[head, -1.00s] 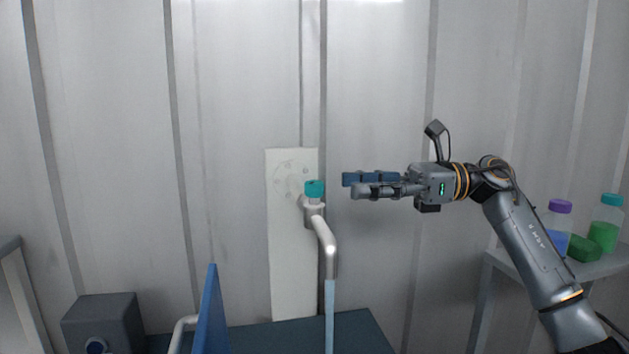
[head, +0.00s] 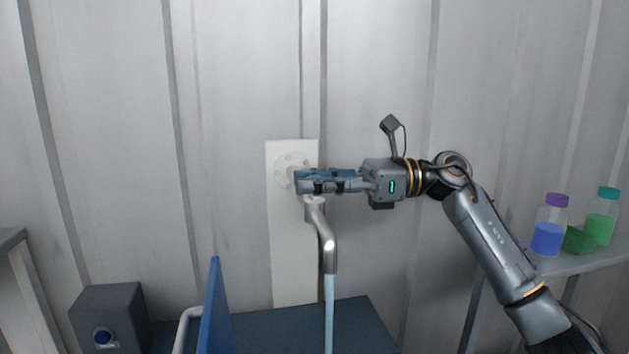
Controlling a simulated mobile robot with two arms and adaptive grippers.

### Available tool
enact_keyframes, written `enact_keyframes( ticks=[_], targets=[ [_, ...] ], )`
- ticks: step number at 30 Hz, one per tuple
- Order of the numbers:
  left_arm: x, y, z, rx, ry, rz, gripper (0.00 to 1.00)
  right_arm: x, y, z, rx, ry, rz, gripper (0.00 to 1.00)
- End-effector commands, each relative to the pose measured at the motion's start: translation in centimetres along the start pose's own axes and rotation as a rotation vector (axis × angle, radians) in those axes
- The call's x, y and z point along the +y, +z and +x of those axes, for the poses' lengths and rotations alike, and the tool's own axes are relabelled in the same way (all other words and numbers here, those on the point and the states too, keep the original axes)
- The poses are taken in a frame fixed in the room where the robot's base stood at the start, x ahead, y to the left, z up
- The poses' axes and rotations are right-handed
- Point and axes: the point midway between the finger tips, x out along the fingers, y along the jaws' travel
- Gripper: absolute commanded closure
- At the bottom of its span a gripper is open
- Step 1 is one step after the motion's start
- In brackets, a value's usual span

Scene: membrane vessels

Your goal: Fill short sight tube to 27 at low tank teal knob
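My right gripper (head: 298,181) lies level across the top of the tap, coming from the right. Its two fingers line up one behind the other and cover the teal knob, which is hidden now. Whether the fingers touch or grip the knob I cannot tell. The grey tap spout (head: 328,245) bends down below the fingers. A pale blue column (head: 329,310) hangs straight from its mouth and runs out of the bottom of the picture. No sight tube scale or level reading shows. My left gripper is not in view.
A white wall plate (head: 283,240) stands behind the tap. A shelf (head: 575,262) at right holds a blue bottle (head: 548,230), a green bottle (head: 601,222) and a green block (head: 579,240).

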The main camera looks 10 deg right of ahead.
Motion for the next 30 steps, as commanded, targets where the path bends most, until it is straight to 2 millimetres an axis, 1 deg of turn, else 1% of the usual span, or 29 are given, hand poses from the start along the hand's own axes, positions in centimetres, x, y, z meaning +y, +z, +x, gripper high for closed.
enact_keyframes(
  ticks=[1,2,8,18,30],
  targets=[
    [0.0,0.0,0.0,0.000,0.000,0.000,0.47,0.0,0.0,0.0,0.000,-0.001,0.000,0.97],
    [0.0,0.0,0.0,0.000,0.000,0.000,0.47,0.0,0.0,0.0,0.000,-0.001,0.000,1.00],
    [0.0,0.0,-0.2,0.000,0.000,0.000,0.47,-0.1,0.1,0.0,0.000,0.027,0.002,1.00],
    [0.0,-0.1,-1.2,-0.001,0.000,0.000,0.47,-0.1,0.2,0.0,-0.001,0.224,0.002,1.00],
    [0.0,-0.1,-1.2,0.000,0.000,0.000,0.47,-0.1,0.1,-0.1,-0.002,0.244,0.000,1.00]
  ],
)
